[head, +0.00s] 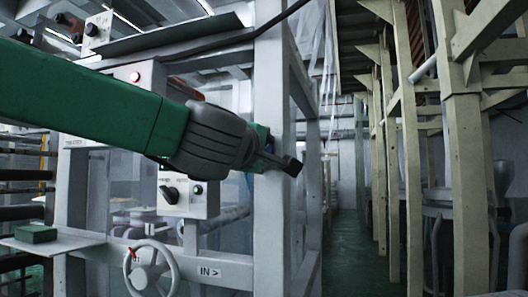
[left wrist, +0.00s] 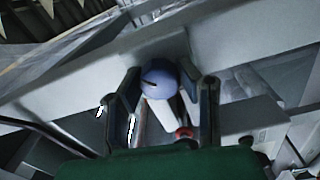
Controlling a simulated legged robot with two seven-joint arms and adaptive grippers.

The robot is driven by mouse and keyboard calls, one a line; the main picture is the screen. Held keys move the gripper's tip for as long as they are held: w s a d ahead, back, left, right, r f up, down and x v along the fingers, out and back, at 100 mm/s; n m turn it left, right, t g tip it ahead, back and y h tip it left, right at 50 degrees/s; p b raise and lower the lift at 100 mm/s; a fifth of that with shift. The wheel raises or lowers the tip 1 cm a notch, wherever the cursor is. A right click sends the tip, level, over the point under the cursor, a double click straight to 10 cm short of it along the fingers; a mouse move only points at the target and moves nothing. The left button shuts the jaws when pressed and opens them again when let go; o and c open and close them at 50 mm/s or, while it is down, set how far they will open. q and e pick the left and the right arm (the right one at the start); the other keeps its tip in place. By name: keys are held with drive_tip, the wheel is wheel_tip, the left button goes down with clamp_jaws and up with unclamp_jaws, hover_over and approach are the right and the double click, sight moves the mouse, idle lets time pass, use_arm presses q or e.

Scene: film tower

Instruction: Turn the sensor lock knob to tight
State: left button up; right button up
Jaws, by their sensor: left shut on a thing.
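In the left wrist view a rounded blue-grey knob (left wrist: 160,78) with a short dark line on it sits against a pale metal beam. It looks like the sensor lock knob. My left gripper (left wrist: 172,84) has one dark finger on each side of the knob and is shut on it. In the head view my left gripper (head: 277,160) is at the grey upright post (head: 272,210), and its hand hides most of the knob. A white piece (left wrist: 164,114) and a small red part (left wrist: 184,132) show below the knob. My right gripper is not in view.
A control box (head: 206,198) with a dark dial stands below my left arm. A handwheel (head: 153,268) is lower left, beside an "IN >" label (head: 210,272). A green block (head: 36,234) lies on a shelf. An open aisle (head: 350,250) runs between post and timber frames (head: 463,150).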

use_arm(q)
drive_tip(key=shift+d+f, duration=0.15)
drive_tip(key=shift+f, duration=0.3)
drive_tip(key=o, duration=1.2)
drive_tip(key=shift+c, duration=0.2)
drive_tip(key=shift+r, duration=0.2)
drive_tip(key=v, duration=1.2)
drive_tip(key=shift+f, duration=0.1)
